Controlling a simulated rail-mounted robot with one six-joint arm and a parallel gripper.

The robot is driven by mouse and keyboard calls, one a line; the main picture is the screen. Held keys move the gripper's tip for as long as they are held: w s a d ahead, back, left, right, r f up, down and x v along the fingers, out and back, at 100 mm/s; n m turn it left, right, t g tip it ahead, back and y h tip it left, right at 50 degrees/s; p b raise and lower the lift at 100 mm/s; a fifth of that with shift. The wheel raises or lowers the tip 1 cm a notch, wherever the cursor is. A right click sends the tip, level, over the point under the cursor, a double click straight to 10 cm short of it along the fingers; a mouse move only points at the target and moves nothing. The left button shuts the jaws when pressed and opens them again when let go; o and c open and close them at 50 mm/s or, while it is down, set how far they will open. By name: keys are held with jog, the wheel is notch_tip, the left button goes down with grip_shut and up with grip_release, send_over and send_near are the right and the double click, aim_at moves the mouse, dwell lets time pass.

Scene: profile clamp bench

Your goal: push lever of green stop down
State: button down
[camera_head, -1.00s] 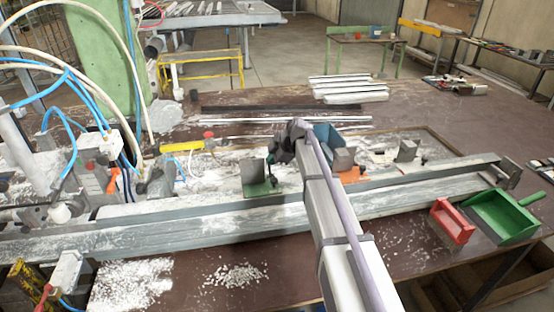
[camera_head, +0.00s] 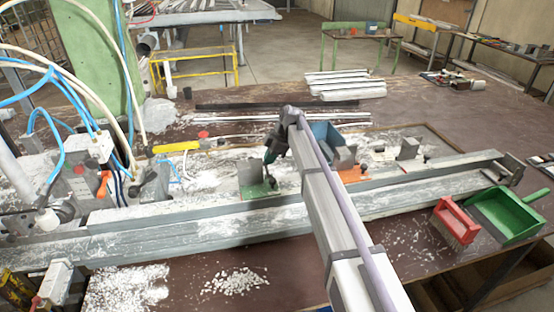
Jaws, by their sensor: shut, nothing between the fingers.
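The green stop (camera_head: 255,189) stands on the bench behind the long metal rail, with a green base and an upright plate (camera_head: 250,172). My gripper (camera_head: 269,165) is dark and sits at the end of my arm, just right of the upright plate and above the stop's base. Its fingers point down and look shut with nothing in them. The lever of the stop cannot be made out clearly; a small dark part (camera_head: 272,181) shows below the fingertips. I cannot tell whether the fingers touch it.
An orange stop (camera_head: 352,175) and a blue bin (camera_head: 325,134) are right of my arm. The metal rail (camera_head: 400,192) runs along the front. A red brush (camera_head: 455,221) and green dustpan (camera_head: 507,213) lie at right. Hoses (camera_head: 60,110) crowd the left.

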jog(key=shift+w+a+f+b, duration=0.25)
jog(key=shift+w+f+b, duration=0.15)
jog(key=shift+f, duration=0.2)
dwell(0.4)
jog(key=w+a+p+v, duration=0.1)
jog(key=w+p+v, duration=0.1)
jog(key=p+v, duration=0.9)
jog(key=shift+v, duration=0.9)
